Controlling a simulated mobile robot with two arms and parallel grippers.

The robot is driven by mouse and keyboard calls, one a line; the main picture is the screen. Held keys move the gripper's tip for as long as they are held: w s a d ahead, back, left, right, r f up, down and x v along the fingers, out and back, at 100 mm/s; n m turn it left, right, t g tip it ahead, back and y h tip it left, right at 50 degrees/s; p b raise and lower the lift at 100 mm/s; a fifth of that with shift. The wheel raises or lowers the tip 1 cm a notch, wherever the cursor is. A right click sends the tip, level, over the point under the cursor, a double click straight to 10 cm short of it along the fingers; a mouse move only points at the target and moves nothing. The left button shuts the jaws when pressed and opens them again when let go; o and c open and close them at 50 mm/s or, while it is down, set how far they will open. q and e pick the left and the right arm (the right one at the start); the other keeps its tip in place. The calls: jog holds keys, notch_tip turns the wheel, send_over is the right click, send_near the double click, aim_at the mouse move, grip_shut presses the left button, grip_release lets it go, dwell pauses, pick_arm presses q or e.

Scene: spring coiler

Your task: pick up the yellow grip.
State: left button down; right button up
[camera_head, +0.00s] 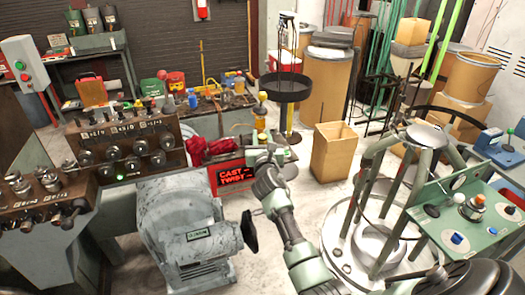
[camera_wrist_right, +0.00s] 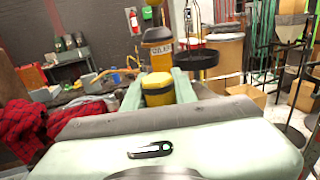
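The yellow grip (camera_wrist_right: 158,88) has a dark band and stands upright between the two fingers of my right gripper (camera_wrist_right: 158,80) in the right wrist view. I see no clear gap beside it, but I cannot tell whether the fingers press on it. In the head view the yellow grip (camera_head: 261,137) is small, just above my right gripper (camera_head: 265,150), below a black band and another yellow piece. A labelled orange-yellow part (camera_wrist_right: 157,45) rises above it in the wrist view. My left gripper is not in view.
A red plaid cloth (camera_head: 208,150) and a lit "CAST TWIST" sign (camera_head: 235,174) are beside the gripper. A round black tray (camera_head: 285,87) stands behind. A cardboard box (camera_head: 335,152) and a green-legged machine (camera_head: 390,195) are to the right. A grey motor housing (camera_head: 190,230) is at front left.

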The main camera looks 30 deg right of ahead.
grip_shut()
jog(key=shift+r, duration=0.1)
notch_tip(320, 180, up, 20)
dwell(0.3)
